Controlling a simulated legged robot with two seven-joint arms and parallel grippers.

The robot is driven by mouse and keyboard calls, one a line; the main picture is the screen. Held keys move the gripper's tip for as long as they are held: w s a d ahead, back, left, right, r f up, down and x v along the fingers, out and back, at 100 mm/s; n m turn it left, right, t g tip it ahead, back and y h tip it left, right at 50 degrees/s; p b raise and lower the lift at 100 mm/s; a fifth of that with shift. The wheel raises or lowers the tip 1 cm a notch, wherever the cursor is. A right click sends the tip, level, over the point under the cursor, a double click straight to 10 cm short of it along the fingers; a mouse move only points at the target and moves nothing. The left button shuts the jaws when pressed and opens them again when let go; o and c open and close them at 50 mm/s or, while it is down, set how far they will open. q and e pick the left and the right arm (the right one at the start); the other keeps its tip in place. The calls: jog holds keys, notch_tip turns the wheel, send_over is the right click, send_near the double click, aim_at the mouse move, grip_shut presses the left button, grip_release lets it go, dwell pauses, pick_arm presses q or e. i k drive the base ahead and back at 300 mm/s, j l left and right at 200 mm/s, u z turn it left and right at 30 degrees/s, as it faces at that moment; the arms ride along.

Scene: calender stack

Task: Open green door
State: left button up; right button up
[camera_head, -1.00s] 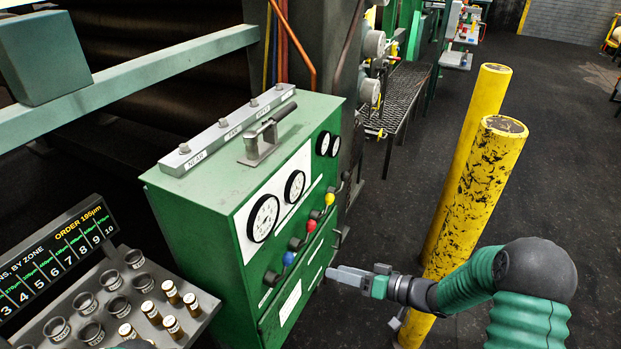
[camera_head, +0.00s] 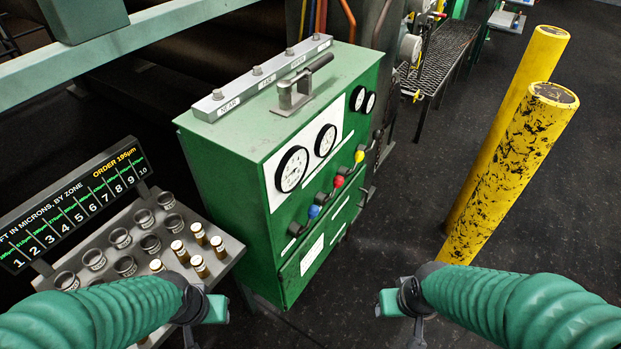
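The green cabinet (camera_head: 225,165) stands in the middle of the view. The lower part of its front is a green door panel (camera_head: 292,285) with white labels, and it looks shut. A dark handle (camera_head: 367,195) sticks out at the front's right edge. My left gripper (camera_head: 216,309) is in front of the cabinet's lower left, apart from it. My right gripper (camera_head: 387,304) is right of the door, apart from it, over the floor. The fingers of both grippers are mostly hidden, so I cannot tell their opening. I see nothing held.
Gauges and blue, red and yellow knobs (camera_head: 339,181) sit above the door. A rack of cups and vials (camera_head: 120,238) stands at the left. Two yellow posts (camera_head: 507,165) stand at the right. Dark floor (camera_head: 410,225) lies between cabinet and posts.

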aim_at(294, 276)
jog(key=i+l, duration=0.15)
jog(key=l, duration=0.25)
jog(key=i+l, duration=0.1)
jog(key=l, duration=0.3)
jog(key=i+l, duration=0.15)
jog(key=l, duration=0.25)
jog(key=i+l, duration=0.1)
jog(key=i, duration=0.15)
jog(key=i+l, duration=0.15)
jog(key=i, duration=0.15)
